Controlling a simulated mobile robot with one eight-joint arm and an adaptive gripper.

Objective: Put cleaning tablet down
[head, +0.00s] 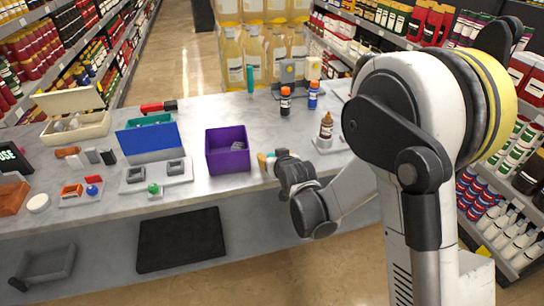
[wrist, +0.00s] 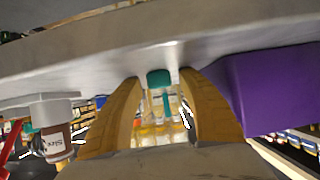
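My gripper (head: 264,161) is low over the front of the counter, just right of the purple box (head: 228,160). In the wrist view, which is upside down, its two tan fingers (wrist: 160,78) stand apart with a gap between them. Nothing is seen pinched there. A teal upright thing (wrist: 159,79) shows through the gap; it seems to be the one standing at the back of the counter (head: 250,79). I cannot make out a cleaning tablet for certain in either view. The purple box also shows close beside the fingers in the wrist view (wrist: 275,90). A small grey item (head: 238,146) lies in the box.
A brown bottle (head: 326,126) on a white stand is to the right. A blue lidded case (head: 150,140), a grey tray (head: 157,176) and a beige box (head: 77,125) are to the left. The counter behind the purple box is fairly clear.

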